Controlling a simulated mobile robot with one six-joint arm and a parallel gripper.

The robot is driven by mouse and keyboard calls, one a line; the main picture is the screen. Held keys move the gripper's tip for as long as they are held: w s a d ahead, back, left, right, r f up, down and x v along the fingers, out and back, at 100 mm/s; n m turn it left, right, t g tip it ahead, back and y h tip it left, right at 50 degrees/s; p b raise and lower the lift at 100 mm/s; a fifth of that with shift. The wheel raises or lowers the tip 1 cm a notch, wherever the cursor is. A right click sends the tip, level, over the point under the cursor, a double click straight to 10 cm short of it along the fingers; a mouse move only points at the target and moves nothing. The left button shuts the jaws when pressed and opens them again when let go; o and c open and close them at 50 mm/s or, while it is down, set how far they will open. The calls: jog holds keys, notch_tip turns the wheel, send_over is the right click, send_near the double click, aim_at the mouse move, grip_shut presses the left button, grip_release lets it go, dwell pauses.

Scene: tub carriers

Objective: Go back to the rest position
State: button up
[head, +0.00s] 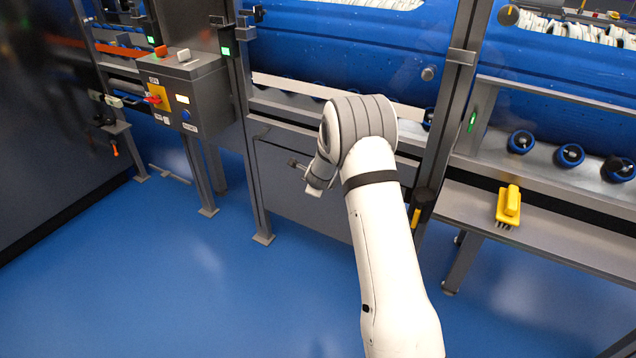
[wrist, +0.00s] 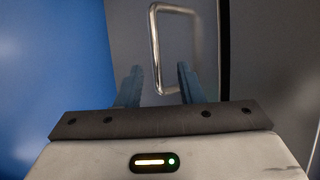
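My white arm reaches up and forward in the head view and bends down at a thick grey-banded joint in front of the line. The fingers of my gripper (wrist: 159,72) show in the wrist view; they stand apart with nothing clamped between them. A metal loop handle (wrist: 155,45) on a grey panel (wrist: 126,30) shows ahead of them. Its lower end appears between the two fingers, with a gap on each side. Whether it lies within their reach or beyond is hard to tell. In the head view I cannot make out the fingers clearly.
A grey control box (head: 185,95) with buttons stands on a post at left. Blue tubs (head: 340,45) fill the line behind. A yellow brush (head: 510,205) lies on the metal ledge (head: 560,235) at right. The blue floor (head: 150,280) at left is clear.

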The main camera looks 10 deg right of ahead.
dwell(0.4)
jog(key=s+a+r+n+g+y+p, duration=0.1)
jog(key=s+r+n+p, duration=0.25)
jog(key=s+r, duration=0.4)
jog(key=s+a+r+n+g+y+p, duration=0.1)
jog(key=s+a+r+n+p, duration=0.3)
jog(key=r, duration=0.7)
jog(key=s+d+r+n+g+p, duration=0.1)
jog(key=s+r+n+p, duration=0.2)
jog(key=s+r+n, duration=0.5)
jog(key=s+d+r+n+g+p, duration=0.1)
jog(key=s+r+n+p, duration=0.3)
jog(key=s, duration=1)
jog(key=s+d+r+n+g+p, duration=0.1)
jog(key=s+r+n+p, duration=0.4)
jog(key=s+r, duration=0.6)
jog(key=s+g, duration=0.1)
jog(key=s, duration=0.2)
jog(key=shift+d+r+h, duration=0.15)
jog(key=shift+h, duration=0.25)
